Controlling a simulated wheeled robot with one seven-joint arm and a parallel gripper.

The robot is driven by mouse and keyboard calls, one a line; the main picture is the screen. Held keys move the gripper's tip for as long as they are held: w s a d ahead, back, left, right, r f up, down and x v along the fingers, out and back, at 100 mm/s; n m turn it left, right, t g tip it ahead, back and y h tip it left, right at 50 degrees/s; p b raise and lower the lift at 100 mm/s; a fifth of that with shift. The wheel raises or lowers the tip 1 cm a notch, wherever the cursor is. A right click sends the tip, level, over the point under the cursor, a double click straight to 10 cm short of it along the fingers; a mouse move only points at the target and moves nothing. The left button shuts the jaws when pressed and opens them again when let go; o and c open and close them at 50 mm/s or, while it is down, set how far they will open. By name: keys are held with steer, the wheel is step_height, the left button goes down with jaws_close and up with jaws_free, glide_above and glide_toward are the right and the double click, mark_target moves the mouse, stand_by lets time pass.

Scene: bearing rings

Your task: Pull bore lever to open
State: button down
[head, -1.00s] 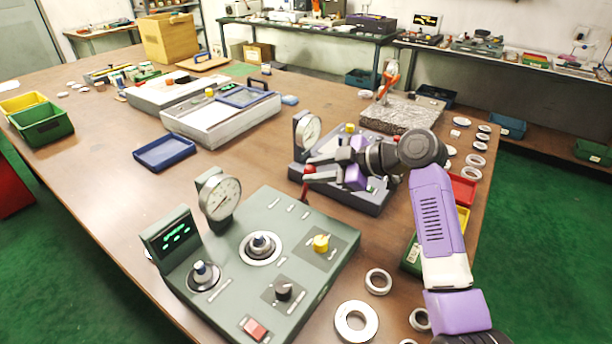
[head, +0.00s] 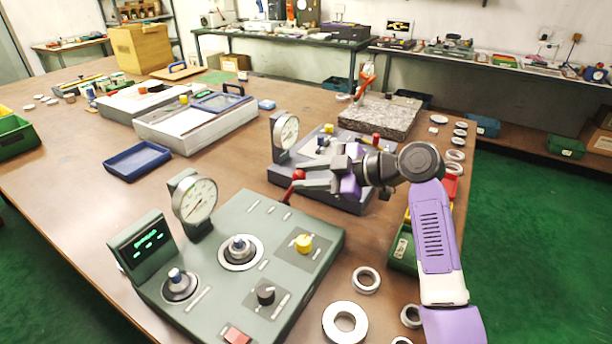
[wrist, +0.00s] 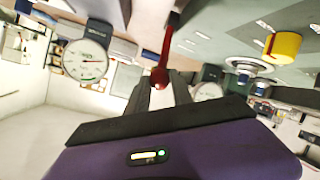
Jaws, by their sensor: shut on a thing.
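The lever with a red ball knob (head: 298,175) stands at the far edge of the near grey-green panel (head: 225,285). Its stem leans, with the knob to the right of the foot. My gripper (head: 303,182) reaches in from the right and is shut on the lever at its knob. In the wrist view the red knob (wrist: 159,78) sits at the fingertips, with its red stem running up the picture. The fingers partly hide the lever in the head view.
A dial gauge (head: 195,202) and a green-lit display (head: 147,246) stand on the near panel. A dark instrument (head: 335,190) with its own gauge (head: 286,134) lies behind my gripper. Metal rings (head: 345,322) lie at right. A blue tray (head: 137,160) lies left on open table.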

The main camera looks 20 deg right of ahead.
steer(key=c, duration=1.3)
jaws_free()
steer(key=shift+s+d+f, duration=0.1)
steer(key=shift+s+f, duration=0.05)
steer(key=shift+f, duration=0.2)
steer(key=shift+o, duration=0.9)
steer(key=shift+r, duration=0.15)
steer(key=v, duration=0.7)
steer(key=shift+s+d+r, duration=0.2)
steer(key=shift+s, duration=0.05)
